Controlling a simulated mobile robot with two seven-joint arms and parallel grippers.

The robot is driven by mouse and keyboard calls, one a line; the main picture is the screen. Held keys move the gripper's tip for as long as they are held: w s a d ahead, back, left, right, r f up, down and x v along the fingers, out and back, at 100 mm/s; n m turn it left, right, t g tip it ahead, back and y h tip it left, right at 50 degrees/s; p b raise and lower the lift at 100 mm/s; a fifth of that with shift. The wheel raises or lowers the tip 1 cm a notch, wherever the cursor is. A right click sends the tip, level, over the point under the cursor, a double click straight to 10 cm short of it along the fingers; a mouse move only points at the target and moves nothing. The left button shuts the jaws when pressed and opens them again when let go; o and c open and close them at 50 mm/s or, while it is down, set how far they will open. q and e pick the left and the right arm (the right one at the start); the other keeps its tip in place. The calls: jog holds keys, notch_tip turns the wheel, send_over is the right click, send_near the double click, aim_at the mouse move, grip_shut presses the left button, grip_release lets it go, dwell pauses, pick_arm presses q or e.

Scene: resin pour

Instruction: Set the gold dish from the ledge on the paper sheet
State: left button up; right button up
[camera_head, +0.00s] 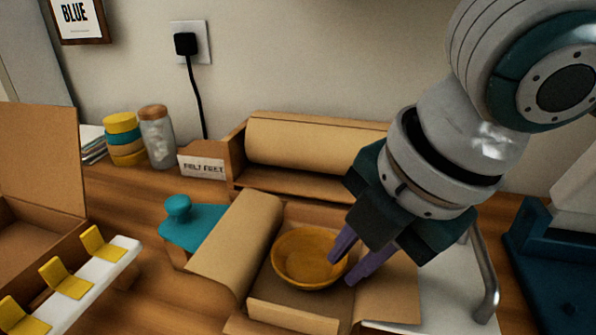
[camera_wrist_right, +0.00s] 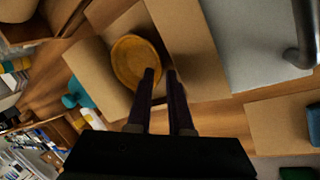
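The gold dish (camera_head: 305,262) is a round, shallow bowl. It sits upright among creased brown paper or card panels (camera_head: 235,240) in the middle of the counter; I cannot tell which panel is the paper sheet. The dish also shows in the right wrist view (camera_wrist_right: 135,60). My right gripper (camera_head: 345,268) is at the dish's right rim, fingers pointing down and left. A gap shows between its purple fingers; one tip overlaps the dish's inside, the other is just outside the rim. I cannot tell whether they touch it. My left gripper is not in view.
A wooden holder with a brown paper roll (camera_head: 318,142) stands behind. A teal lidded object (camera_head: 190,226) is left of the dish. A white strip with yellow pads (camera_head: 88,284) and an open carton (camera_head: 35,160) are further left. A grey plate with a metal handle (camera_head: 487,270) lies right.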

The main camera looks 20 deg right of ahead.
jog(key=p+v, duration=0.2)
jog(key=v, duration=0.8)
jog(key=s+a+f+m+y, duration=0.2)
jog(key=a+f+m+y, duration=0.1)
jog(key=a+m, duration=0.45)
jog(key=s+d+f+m+h, duration=0.1)
jog(key=s+d+f+m, duration=0.1)
jog(key=s+d+m, duration=0.1)
jog(key=s+d+f+m+h, duration=0.2)
jog(key=s+d+f+m, duration=0.1)
jog(key=d+m, duration=0.1)
jog(key=s+d+f+m+h, duration=0.1)
jog(key=s+d+f+m, duration=0.2)
jog(key=m, duration=0.3)
jog(key=shift+s+d+g, duration=0.3)
jog(key=shift+s+d, duration=0.1)
jog(key=shift+s, duration=0.05)
